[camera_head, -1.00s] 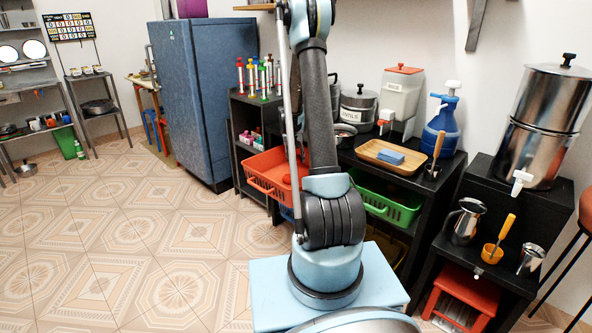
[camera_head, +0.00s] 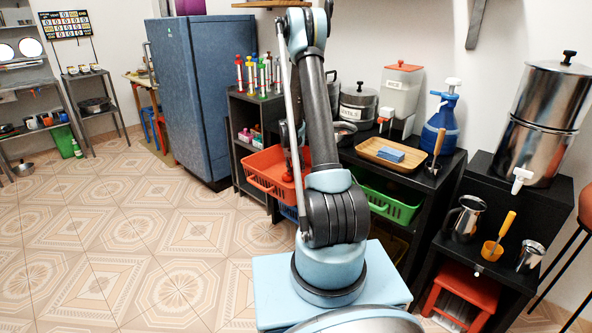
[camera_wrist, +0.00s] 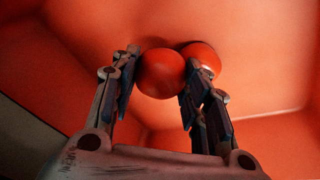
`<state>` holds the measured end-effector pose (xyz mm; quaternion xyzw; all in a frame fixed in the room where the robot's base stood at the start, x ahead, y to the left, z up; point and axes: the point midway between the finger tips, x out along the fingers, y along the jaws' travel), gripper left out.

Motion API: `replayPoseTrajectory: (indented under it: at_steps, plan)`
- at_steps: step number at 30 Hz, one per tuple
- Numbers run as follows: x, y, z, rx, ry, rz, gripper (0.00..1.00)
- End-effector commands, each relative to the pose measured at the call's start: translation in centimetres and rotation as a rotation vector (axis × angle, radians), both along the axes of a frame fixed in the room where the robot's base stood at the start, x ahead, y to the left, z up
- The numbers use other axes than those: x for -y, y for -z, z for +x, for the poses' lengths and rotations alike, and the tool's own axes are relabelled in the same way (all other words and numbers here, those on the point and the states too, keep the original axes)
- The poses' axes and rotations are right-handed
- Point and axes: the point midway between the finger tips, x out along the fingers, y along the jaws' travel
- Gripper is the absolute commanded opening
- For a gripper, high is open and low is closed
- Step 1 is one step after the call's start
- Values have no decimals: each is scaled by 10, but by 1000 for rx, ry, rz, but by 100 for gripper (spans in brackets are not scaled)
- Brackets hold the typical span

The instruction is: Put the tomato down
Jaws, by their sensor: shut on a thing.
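A round red tomato (camera_wrist: 161,74) sits between the two fingers of my gripper (camera_wrist: 160,68) in the wrist view. The fingers are shut on it from both sides. A second red round thing, likely another tomato (camera_wrist: 203,57), lies just beyond it, partly hidden by the right finger. Both are within the red-orange basket (camera_wrist: 75,50), whose floor and walls fill most of the wrist view. In the head view, the red-orange basket (camera_head: 262,178) is left of my arm, with part of my gripper over it. Whether the held tomato touches the basket floor is unclear.
A black shelf (camera_head: 436,212) holds the baskets, with a green basket (camera_head: 398,208) right of my arm. Above are a wooden tray (camera_head: 372,151), a blue spray bottle (camera_head: 440,128) and pots. A blue fridge (camera_head: 205,100) stands left. The tiled floor (camera_head: 130,240) is open.

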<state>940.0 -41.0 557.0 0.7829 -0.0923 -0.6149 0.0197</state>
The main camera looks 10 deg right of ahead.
Motion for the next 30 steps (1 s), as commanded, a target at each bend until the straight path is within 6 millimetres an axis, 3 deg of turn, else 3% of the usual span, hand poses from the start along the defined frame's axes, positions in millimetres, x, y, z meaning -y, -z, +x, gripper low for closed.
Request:
replayPoseTrajectory:
  at_steps: [18,19,21,30]
  plan:
    - [0,12,0,-1,0,0,17]
    - [0,12,0,-1,0,0,47]
    - [0,12,0,-1,0,0,62]
    - [0,12,0,0,0,0,62]
